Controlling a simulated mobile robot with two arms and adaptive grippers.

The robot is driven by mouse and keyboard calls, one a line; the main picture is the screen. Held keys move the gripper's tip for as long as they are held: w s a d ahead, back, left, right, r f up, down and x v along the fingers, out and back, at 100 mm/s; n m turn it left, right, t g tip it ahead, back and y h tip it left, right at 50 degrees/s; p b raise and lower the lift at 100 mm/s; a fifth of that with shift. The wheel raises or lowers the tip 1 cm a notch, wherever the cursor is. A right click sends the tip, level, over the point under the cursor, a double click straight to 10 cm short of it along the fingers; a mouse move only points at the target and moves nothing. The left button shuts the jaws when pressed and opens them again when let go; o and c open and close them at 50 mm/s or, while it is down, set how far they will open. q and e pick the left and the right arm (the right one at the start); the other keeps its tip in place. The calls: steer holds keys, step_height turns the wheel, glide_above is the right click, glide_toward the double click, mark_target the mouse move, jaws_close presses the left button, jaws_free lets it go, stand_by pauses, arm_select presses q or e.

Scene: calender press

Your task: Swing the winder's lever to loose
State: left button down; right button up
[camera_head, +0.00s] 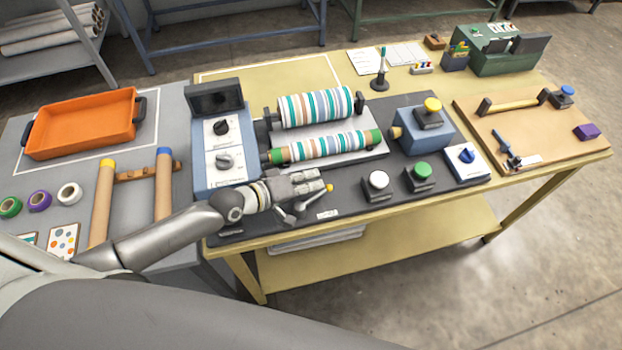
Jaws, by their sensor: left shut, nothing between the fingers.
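A small lever with a yellow tip (329,188) stands on the dark mat beside a white label, in front of the striped rollers. My left gripper (309,187) reaches in from the left over the mat. It is shut and empty, close to the yellow tip and covering part of that lever; I cannot tell whether they touch. A dark blue lever (507,149) stands by another label on the brown board (540,128) at the right, far from the gripper. No readable text shows which lever is the winder's, or its setting. My right gripper is out of view.
Striped rollers (314,107) stand behind the gripper, with a blue control box (227,168) to their left. White (377,180) and green (422,170) push buttons stand to the right. An orange tray (84,123) lies at the left. The yellow table's front edge is close.

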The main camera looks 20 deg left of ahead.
arm_select(q)
steer(key=shift+s+a, duration=0.3)
steer(key=shift+s, duration=0.45)
steer(key=shift+s+a, duration=0.1)
steer(key=v, duration=1)
steer(key=shift+s, duration=0.1)
steer(key=shift+v, duration=0.8)
